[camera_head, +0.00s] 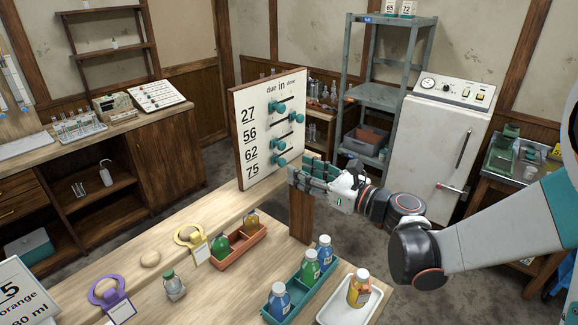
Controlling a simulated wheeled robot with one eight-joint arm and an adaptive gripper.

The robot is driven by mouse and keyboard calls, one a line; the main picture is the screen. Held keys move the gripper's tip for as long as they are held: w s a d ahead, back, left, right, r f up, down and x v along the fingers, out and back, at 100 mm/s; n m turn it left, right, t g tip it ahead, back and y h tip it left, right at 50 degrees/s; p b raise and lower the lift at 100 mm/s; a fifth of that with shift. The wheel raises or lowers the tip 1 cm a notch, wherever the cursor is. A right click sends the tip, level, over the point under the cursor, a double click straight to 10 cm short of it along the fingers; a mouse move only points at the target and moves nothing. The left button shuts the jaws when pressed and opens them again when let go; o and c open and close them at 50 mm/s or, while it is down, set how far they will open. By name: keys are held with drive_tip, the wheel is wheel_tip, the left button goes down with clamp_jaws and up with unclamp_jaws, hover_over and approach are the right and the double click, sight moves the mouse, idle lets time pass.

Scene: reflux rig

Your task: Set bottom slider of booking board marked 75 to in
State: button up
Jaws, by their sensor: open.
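The white booking board (262,125) stands upright on the bench, with rows 27, 56, 62 and 75 under the headings due, in and done. Its bottom slider, a teal knob (280,162) in the row marked 75, sits to the right of the number. I cannot tell clearly which heading it stands under. The other teal knobs are at differing positions above it. My gripper (294,174) is open just right of and slightly below the bottom knob, pointing left towards the board. It appears apart from the knob, though the depth between them is hard to judge.
On the bench are an orange tray (258,246) and a teal tray (272,318) with bottles, and a white tray (334,318) with a yellow-orange bottle. A wooden post (301,215) stands below my gripper. A grey shelf (398,21) and white cabinet (425,150) are behind.

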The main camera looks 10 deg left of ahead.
sight(284, 163)
drive_tip(key=shift+x, duration=2.55)
drive_tip(key=shift+w, duration=0.1)
clamp_jaws()
